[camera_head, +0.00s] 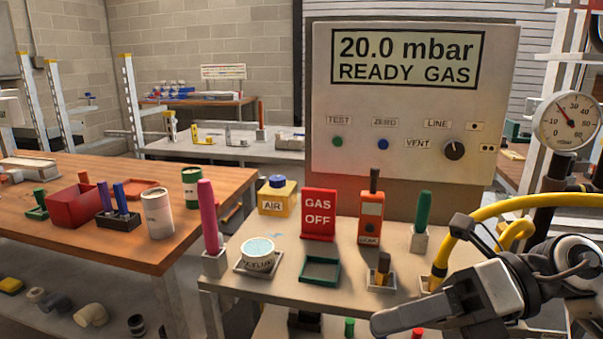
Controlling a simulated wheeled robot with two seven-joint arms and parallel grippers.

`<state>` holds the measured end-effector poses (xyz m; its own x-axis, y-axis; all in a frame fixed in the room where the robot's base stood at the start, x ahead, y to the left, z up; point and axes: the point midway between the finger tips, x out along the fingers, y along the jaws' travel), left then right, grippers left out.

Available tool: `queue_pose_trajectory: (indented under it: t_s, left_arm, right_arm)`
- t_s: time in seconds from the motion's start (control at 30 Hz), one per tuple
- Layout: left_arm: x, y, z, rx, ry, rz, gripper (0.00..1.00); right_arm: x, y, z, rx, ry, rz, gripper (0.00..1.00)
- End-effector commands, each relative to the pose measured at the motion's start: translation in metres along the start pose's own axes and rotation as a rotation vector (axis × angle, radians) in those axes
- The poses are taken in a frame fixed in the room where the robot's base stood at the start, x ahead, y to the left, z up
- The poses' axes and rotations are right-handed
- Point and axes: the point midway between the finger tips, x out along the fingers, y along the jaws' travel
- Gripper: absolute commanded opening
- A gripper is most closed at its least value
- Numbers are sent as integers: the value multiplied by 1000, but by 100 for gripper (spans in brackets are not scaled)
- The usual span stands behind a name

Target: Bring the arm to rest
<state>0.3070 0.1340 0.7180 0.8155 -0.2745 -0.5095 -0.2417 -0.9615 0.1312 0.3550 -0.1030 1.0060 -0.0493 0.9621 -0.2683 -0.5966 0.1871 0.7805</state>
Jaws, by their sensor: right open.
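My right gripper (422,272) comes in from the lower right, with its grey fingers spread apart and nothing seen between them. Its near finger reaches left across the front edge of the small light-topped table (222,283); its dark far finger stands higher, near the green-handled tool (423,212). A yellow hose (510,207) curves behind the gripper toward the gauge post. The light-coloured arm links behind the gripper are at the right edge. My left gripper is not in view.
The small table holds a red GAS OFF sign (319,214), a yellow AIR box (277,196), a round fluid pot (258,253), a green tray (320,270) and an orange leak tester (371,216). A pressure gauge (567,120) stands right; the test panel (400,118) reads 20.0 mbar.

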Motion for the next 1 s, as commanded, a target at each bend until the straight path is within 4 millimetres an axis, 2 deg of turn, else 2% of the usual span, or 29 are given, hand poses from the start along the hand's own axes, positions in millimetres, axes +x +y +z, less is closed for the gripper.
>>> queue_pose_trajectory:
  t_s: [0.03, 0.13, 0.17, 0.27, 0.33, 0.4, 0.47, 0.5, 0.53, 0.6, 0.73, 0.83, 1.0]
  left_arm:
    - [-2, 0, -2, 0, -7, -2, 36]
    - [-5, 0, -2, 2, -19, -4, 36]
    - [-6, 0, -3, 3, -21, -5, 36]
    - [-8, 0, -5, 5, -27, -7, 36]
    - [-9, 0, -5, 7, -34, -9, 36]
    - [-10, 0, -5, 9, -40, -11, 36]
    - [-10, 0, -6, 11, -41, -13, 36]
    - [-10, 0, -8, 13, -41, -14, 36]
    - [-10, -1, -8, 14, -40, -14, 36]
    - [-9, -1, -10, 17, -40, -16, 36]
    - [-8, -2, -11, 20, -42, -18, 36]
    - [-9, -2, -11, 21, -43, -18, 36]
    - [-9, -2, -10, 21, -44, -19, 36]
  right_arm:
    - [13, 12, 6, 108, -104, 149, 48]
    - [18, 19, 28, 393, -384, 427, 48]
    - [15, 14, 34, 497, -479, 496, 48]
    - [1, -27, 40, 882, -796, 666, 48]
    - [-7, -72, 22, 1187, -1017, 725, 48]
    - [-7, -115, -11, 1472, -1199, 738, 48]
    - [-3, -144, -45, 1687, -1321, 722, 48]
    - [2, -159, -70, 1818, -1387, 703, 48]
    - [6, -167, -87, 1909, -1428, 687, 48]
    - [16, -181, -126, 2094, -1506, 645, 48]
    - [33, -190, -178, 2334, -1586, 574, 48]
    - [40, -190, -198, 2427, -1610, 540, 48]
    - [43, -191, -205, 2459, -1616, 528, 48]
